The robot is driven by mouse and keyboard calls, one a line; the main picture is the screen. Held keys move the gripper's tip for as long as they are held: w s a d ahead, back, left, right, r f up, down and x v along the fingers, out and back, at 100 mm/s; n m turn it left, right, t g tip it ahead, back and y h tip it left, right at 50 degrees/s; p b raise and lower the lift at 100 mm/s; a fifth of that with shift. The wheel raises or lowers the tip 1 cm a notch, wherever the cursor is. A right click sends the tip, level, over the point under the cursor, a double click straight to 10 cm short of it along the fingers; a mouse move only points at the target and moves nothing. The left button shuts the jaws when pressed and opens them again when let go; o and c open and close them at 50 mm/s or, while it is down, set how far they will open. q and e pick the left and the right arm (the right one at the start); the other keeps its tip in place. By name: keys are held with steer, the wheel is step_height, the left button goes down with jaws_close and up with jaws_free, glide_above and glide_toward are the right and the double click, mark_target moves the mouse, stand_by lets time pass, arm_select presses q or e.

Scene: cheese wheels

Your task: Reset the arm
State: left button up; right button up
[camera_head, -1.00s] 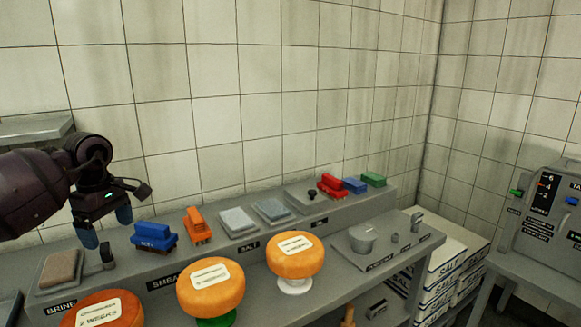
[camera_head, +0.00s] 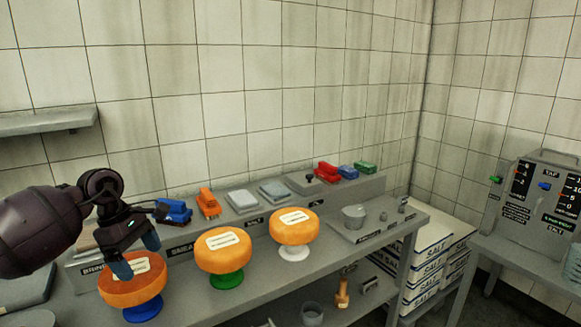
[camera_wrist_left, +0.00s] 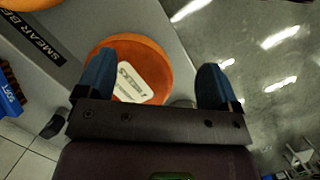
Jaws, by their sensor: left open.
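My left gripper (camera_head: 137,256) is open and empty, with blue fingertips pointing down at the leftmost orange cheese wheel (camera_head: 133,291) in the head view. That wheel sits on a blue stand (camera_head: 143,311), and the fingers partly hide its label. In the left wrist view the open fingers (camera_wrist_left: 158,60) frame part of this wheel (camera_wrist_left: 162,58); whether they touch it is unclear. A middle cheese wheel (camera_head: 222,261) stands on a green stand (camera_head: 226,280). A right cheese wheel (camera_head: 294,236) stands on a white stand (camera_head: 293,253). My right gripper is not in view.
Salt boxes (camera_head: 428,262) and a control machine (camera_head: 540,205) are farther right.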

arm_select(q)
steer(key=s+d+f+n+t+h, duration=0.3)
steer(key=s+d+f+n+h, duration=0.2)
steer(key=d+n+h, duration=0.25)
steer(key=s+d+f+n+t+h, duration=0.45)
steer(key=d+n+h, duration=0.25)
steer(key=d+n, duration=0.2)
steer(key=s+a+f+m+t+y, duration=0.2)
steer(key=s+a+f+m+y, duration=0.4)
steer(key=m, duration=1)
steer(key=s+a+f+m+t+y, duration=0.2)
steer(key=s+a+f+m+y, duration=0.4)
steer(key=s+f+m+y, duration=0.6)
step_height(320, 180, down, 3)
steer(key=s+m, duration=0.1)
steer(key=m, duration=0.4)
steer(key=shift+s+a, duration=0.2)
